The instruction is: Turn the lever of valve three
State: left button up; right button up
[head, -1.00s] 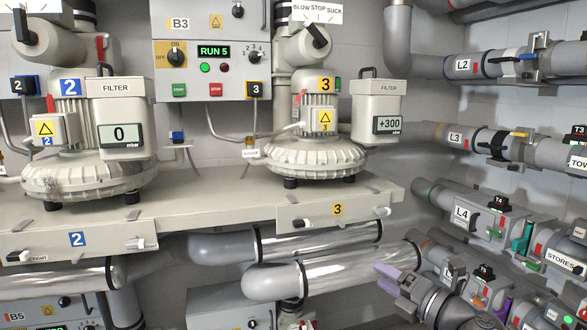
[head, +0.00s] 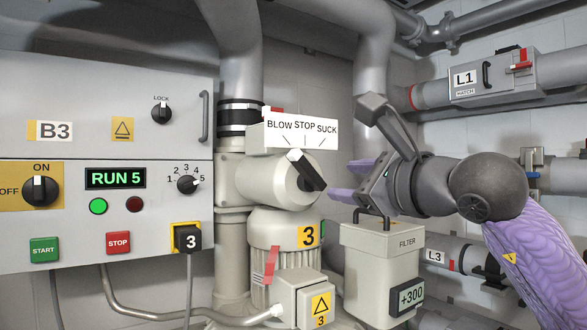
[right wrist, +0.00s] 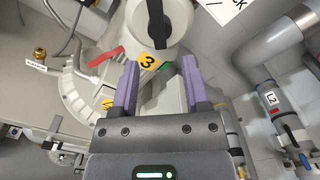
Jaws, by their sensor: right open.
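The black lever (head: 312,174) of valve three sits on the front of the pale round valve body (head: 268,180), below a white BLOW STOP SUCK plate (head: 293,131). The lever slants, with its pale-marked end at upper left, on the BLOW side. My right gripper (head: 345,182) is open and empty, a little to the right of the lever and apart from it. In the right wrist view the lever (right wrist: 157,22) stands beyond the gap between the open purple fingers (right wrist: 161,82). My left gripper is out of view.
Below the valve is blower 3's motor (head: 285,235), with the filter box (head: 381,265) reading +300 beside it, under my right gripper. Control panel B3 (head: 100,150), showing RUN 5, is at left. Pipe L1 (head: 490,78) runs at upper right.

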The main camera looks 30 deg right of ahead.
aim_at(318, 177)
jog(key=w+p, duration=0.1)
jog(key=w, duration=0.1)
jog(key=w+p, duration=0.1)
jog(key=w, duration=0.2)
jog(key=w+p, duration=0.1)
jog(key=w, duration=0.1)
jog(key=shift+w+a+r, duration=0.1)
jog(key=shift+w+a, duration=0.05)
jog(key=shift+a, duration=0.15)
jog(key=shift+w, duration=0.45)
jog(key=shift+f, duration=0.2)
grip_shut()
